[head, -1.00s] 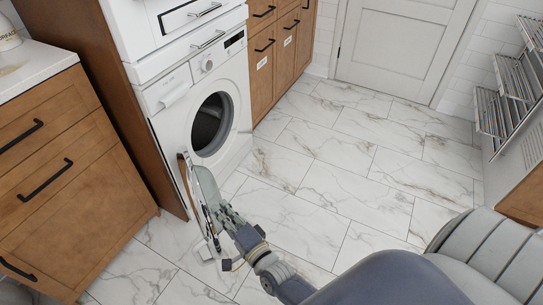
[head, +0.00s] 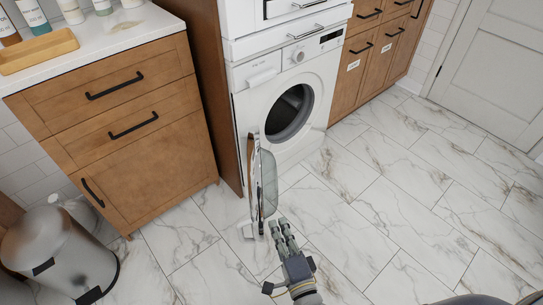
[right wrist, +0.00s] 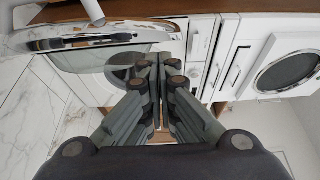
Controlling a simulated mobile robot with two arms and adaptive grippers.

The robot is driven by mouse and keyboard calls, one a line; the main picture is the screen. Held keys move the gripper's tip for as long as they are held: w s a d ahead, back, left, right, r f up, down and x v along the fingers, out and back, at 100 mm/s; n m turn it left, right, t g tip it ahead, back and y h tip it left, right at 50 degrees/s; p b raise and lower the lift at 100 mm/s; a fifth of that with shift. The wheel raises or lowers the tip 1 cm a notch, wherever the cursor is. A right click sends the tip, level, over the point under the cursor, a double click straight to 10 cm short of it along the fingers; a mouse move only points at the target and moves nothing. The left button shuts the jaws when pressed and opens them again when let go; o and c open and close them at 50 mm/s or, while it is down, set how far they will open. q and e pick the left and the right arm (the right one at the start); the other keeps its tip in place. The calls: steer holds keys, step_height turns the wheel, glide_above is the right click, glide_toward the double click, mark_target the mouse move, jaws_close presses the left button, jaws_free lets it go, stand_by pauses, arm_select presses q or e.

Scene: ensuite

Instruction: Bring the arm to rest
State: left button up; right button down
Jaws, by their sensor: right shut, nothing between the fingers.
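My right gripper (head: 276,221) is shut and empty, low in the head view. It points up the picture, just below and right of a thin upright panel (head: 267,184) with a glassy face and brown edge. Whether they touch is not clear. In the right wrist view the shut fingers (right wrist: 158,60) meet in the middle, and a shiny chrome-edged part (right wrist: 92,38) lies to their upper left. A white washing machine (head: 262,105) with a dark round front stands behind the panel. My left gripper is not in view.
A wooden drawer cabinet (head: 130,122) stands at left, with bottles and a wooden tray (head: 38,52) on top. A metal bin (head: 55,250) is at lower left. Marble-tiled floor (head: 385,215) is open to the right, towards a white door (head: 492,75).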

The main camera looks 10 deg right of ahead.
steer(key=s+d+f+n+g, duration=0.3)
steer(key=s+f+n+g, duration=0.25)
steer(key=f+n, duration=0.35)
steer(key=s+d+f+n+g, duration=0.3)
steer(key=s+f+n+g, duration=0.25)
steer(key=f, duration=0.45)
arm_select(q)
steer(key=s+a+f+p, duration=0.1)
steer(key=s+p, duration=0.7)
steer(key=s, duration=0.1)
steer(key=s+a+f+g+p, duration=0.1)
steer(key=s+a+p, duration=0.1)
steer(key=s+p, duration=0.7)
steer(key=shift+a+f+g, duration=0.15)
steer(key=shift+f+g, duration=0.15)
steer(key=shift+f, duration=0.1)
arm_select(e)
steer(key=s+d+f+n+g+h, duration=0.1)
steer(key=s+d+g, duration=0.1)
steer(key=s, duration=0.6)
steer(key=s+d+f+n+g, duration=0.2)
steer(key=s+d, duration=0.1)
steer(key=s, duration=0.5)
steer(key=s+d+f+n+g+h, duration=0.1)
steer(key=s+d+f, duration=0.1)
steer(key=s, duration=0.6)
steer(key=shift+d+f+g+h, duration=0.15)
steer(key=shift+d+g+h, duration=0.2)
steer(key=shift+d, duration=0.25)
